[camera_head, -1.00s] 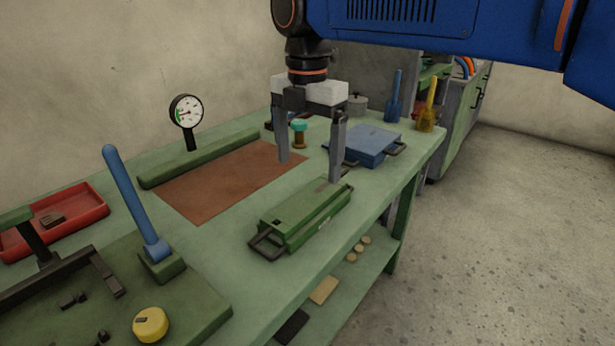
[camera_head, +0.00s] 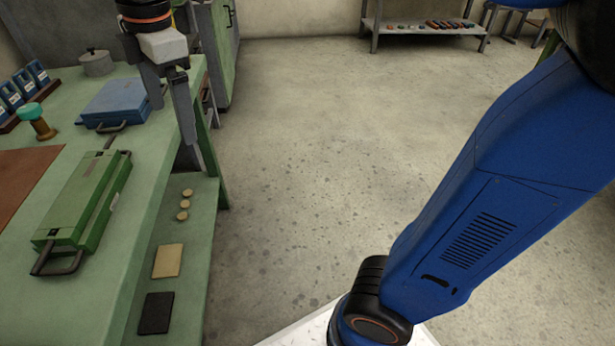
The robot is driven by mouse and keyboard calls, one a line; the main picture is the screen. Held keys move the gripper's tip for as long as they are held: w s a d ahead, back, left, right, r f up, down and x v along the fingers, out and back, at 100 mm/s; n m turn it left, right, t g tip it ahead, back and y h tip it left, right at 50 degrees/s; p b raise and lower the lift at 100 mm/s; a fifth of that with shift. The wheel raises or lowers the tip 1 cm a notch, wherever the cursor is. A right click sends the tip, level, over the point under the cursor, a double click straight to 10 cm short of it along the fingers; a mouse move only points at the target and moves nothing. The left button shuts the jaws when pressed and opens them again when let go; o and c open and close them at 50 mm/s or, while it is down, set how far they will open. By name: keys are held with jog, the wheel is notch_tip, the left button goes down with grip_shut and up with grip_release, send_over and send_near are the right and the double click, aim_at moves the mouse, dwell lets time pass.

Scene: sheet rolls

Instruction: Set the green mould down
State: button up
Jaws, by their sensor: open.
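The green mould (camera_head: 88,202) is a flat green box with a dark handle at its near end and another at its far end. It lies flat on the green workbench (camera_head: 140,205), near the bench's right edge. My gripper (camera_head: 178,135) is open and empty, with its two grey fingers pointing down. It hangs above and beyond the mould, over the bench's right edge, and is apart from the mould. No part of the mould is hidden by the gripper.
A blue mould (camera_head: 112,103) with handles lies farther back, left of my gripper. A teal-topped knob (camera_head: 32,113) and a grey lidded pot (camera_head: 96,63) stand on the bench. A lower shelf holds pads and discs. Open floor (camera_head: 300,150) lies to the right.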

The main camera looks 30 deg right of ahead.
jog(key=s+d+f+m+t, duration=0.1)
jog(key=s+d+f+m, duration=0.3)
jog(key=d+m, duration=0.3)
jog(key=s+d+f+m+t, duration=0.1)
jog(key=s+d+f+m, duration=0.4)
jog(key=d+f+m, duration=0.2)
jog(key=s+d+f+m+t+h, duration=0.1)
jog(key=s+d+f+m, duration=0.4)
jog(key=d, duration=0.6)
jog(key=shift+f+m, duration=0.7)
jog(key=shift+m, duration=0.4)
jog(key=shift+s+d, duration=0.1)
